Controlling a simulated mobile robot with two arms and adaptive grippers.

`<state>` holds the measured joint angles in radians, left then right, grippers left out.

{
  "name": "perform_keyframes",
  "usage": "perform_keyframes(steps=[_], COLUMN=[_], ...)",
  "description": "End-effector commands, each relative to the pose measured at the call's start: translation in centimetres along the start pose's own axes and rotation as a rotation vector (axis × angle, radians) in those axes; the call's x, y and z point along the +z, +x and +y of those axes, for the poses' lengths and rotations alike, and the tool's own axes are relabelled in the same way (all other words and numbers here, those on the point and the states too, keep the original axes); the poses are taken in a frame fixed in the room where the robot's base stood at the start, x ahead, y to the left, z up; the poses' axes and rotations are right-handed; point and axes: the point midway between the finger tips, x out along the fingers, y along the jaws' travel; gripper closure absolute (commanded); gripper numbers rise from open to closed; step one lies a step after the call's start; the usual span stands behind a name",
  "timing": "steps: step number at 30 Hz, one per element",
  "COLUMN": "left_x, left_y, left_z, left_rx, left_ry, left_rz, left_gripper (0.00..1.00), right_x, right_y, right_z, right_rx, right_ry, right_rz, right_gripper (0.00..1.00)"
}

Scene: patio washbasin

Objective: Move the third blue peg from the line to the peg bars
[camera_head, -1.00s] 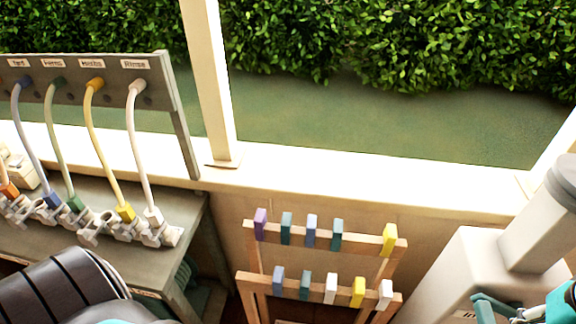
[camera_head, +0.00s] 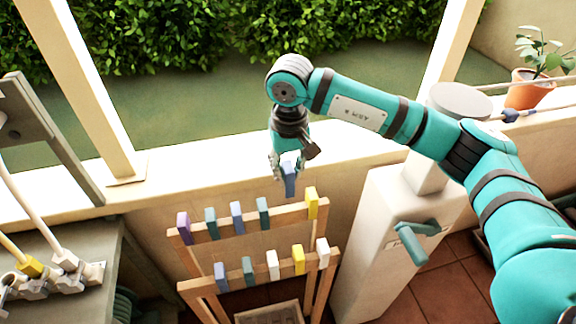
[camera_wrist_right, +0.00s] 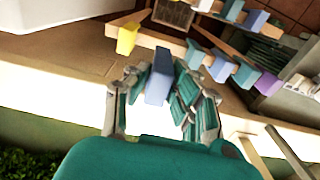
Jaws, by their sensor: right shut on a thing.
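My right gripper (camera_head: 288,170) is shut on a blue peg (camera_head: 290,181), which hangs below its fingers. In the right wrist view the peg (camera_wrist_right: 158,82) sits between the fingers of the right gripper (camera_wrist_right: 155,92). The peg bars are a wooden rack; the upper bar (camera_head: 285,218) carries purple, teal, blue, teal and yellow pegs, with a gap before the yellow one (camera_head: 312,203). The held peg is above and apart from the upper bar, near that gap. The lower bar (camera_head: 207,286) carries blue, teal, white and yellow pegs. My left gripper is not in view.
A white stand with a teal handle (camera_head: 410,245) is right of the rack. A grey bench with hoses (camera_head: 62,262) is at left. A white ledge (camera_head: 225,185) runs behind the rack. A potted plant (camera_head: 527,90) and a line with a small blue piece (camera_head: 511,115) are at upper right.

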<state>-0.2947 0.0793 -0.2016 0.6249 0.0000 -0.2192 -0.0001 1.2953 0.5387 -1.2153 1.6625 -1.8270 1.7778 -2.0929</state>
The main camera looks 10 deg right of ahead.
Motion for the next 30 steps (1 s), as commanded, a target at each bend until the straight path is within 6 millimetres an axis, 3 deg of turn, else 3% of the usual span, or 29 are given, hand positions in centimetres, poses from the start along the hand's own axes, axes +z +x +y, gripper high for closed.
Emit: perform_keyframes(steps=[24,30], left_x=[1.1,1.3], left_y=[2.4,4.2], left_z=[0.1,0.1], left_rx=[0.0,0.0], left_ry=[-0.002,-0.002], left_rz=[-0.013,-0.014], left_gripper=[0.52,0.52], right_x=[0.4,0.6], right_y=[7.7,9.7], right_z=[0.0,0.0], right_rx=[0.0,0.002], right_ry=[-0.001,-0.001], right_rz=[-0.003,-0.006], right_gripper=[1.0,1.0])
